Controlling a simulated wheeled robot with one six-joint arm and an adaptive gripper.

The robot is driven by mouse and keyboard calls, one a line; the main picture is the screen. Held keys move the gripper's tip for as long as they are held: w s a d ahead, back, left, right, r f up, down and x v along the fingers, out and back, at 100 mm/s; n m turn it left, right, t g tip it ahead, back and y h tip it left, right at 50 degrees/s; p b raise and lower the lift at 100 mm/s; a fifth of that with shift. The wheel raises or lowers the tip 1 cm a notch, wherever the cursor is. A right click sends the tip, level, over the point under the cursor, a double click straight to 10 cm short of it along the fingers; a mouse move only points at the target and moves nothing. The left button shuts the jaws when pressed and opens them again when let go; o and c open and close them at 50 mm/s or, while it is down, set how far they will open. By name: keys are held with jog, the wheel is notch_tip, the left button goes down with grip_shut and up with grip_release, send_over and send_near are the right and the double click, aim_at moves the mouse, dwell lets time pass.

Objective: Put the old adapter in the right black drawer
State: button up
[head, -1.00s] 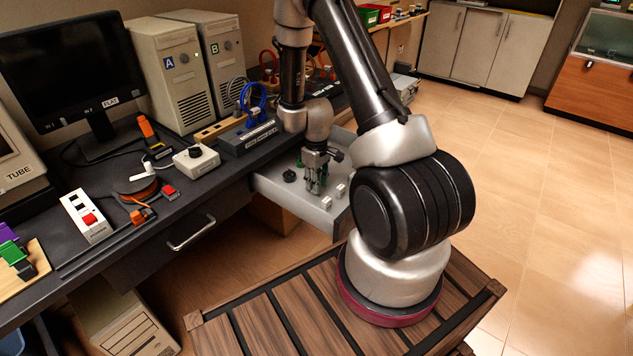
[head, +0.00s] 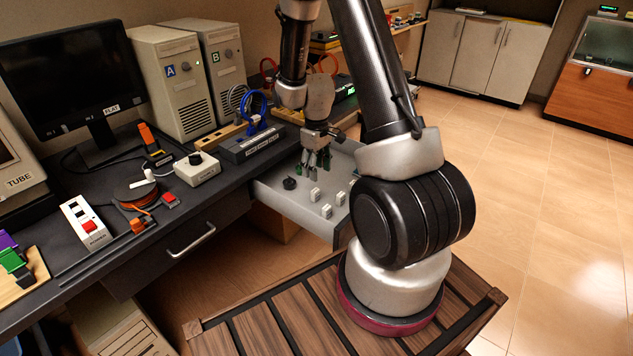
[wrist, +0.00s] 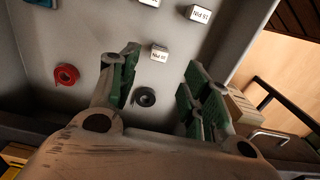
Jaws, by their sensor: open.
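The right black drawer (head: 275,196) stands pulled out, with a light grey inside. Several small white blocks lie in it, apart from each other. One block (head: 315,194), with a label ending in "PIN", shows in the wrist view (wrist: 159,53) beyond and between my fingertips. Another block (wrist: 198,13) reads "15 PIN". I cannot tell which block is the old adapter. My gripper (head: 316,168) hangs above the drawer, open and empty. Its green-padded fingers are spread wide in the wrist view (wrist: 162,72), touching no block.
A black round piece (wrist: 145,97) and a red ring (wrist: 65,74) also lie in the drawer. A shut drawer with a metal handle (head: 191,237) is to its left. The desk holds a white box with a black knob (head: 197,167), an orange reel (head: 136,190) and computer towers (head: 174,75).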

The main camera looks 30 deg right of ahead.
notch_tip(320, 180, up, 13)
jog(key=s+a+t, duration=0.1)
jog(key=s, duration=0.1)
jog(key=s+a+r+m+t, duration=0.1)
jog(key=s+a+r+m, duration=0.1)
jog(key=s+r, duration=0.7)
jog(key=s+a+r+m+t, duration=0.1)
jog(key=s+a+r+t, duration=0.1)
jog(key=s+r, duration=0.7)
jog(key=s, duration=0.3)
jog(key=shift+s+a+r+m, duration=0.15)
jog(key=shift+a+m, duration=0.05)
jog(key=shift+m, duration=0.2)
